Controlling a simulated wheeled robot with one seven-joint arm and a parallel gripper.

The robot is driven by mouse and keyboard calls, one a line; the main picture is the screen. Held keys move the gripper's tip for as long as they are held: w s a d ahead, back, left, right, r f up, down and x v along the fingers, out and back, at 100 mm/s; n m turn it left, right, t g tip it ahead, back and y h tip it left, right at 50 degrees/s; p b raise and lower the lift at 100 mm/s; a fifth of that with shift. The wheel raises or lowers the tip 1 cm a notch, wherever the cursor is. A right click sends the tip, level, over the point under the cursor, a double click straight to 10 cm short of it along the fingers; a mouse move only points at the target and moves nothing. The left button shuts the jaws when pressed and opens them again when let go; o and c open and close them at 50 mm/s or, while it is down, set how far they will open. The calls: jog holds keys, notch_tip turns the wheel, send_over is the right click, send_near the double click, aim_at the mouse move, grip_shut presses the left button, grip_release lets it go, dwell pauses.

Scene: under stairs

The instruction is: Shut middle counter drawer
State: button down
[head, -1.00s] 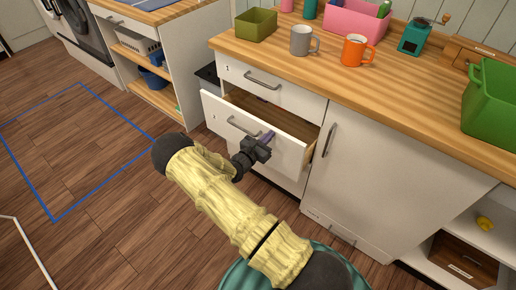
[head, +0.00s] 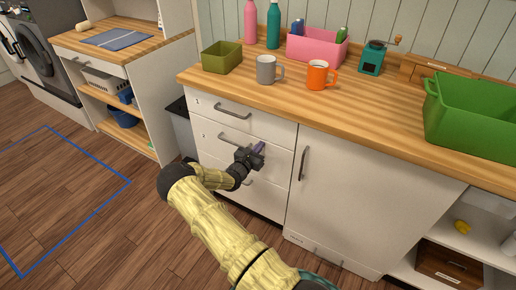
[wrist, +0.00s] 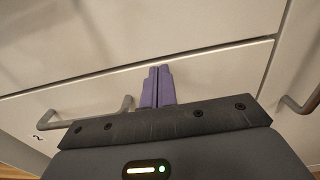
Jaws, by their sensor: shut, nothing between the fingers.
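The middle counter drawer (head: 279,166) is the white front marked with a number, below the top drawer (head: 262,125). In the head view its front looks flush with the cabinet, with no opening showing above it. My gripper (head: 259,148) is at the right part of this front, its purple fingers pressed together and empty. My gripper hides part of the front. In the wrist view the closed fingers (wrist: 158,86) point at the white front near a seam, at or very close to it; contact is unclear. A grey bar handle (wrist: 92,117) lies to their left.
A white cabinet door (head: 345,200) is right of the drawers. The wooden counter (head: 350,112) holds a grey mug (head: 266,70), an orange mug (head: 317,75) and a green crate (head: 470,125). A dark bin (head: 181,128) stands left of the drawers. The floor at left is clear.

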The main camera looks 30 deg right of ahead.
jog(key=shift+w+d+r, duration=0.15)
jog(key=shift+d+r, duration=0.05)
jog(key=shift+r, duration=0.15)
jog(key=p+v, duration=0.2)
jog(key=v, duration=1.2)
jog(key=shift+a+f, duration=0.25)
jog(key=shift+f, duration=0.1)
jog(key=b+x, duration=0.1)
jog(key=x, duration=1.2)
jog(key=shift+d+b, duration=0.3)
jog(key=shift+d, duration=0.1)
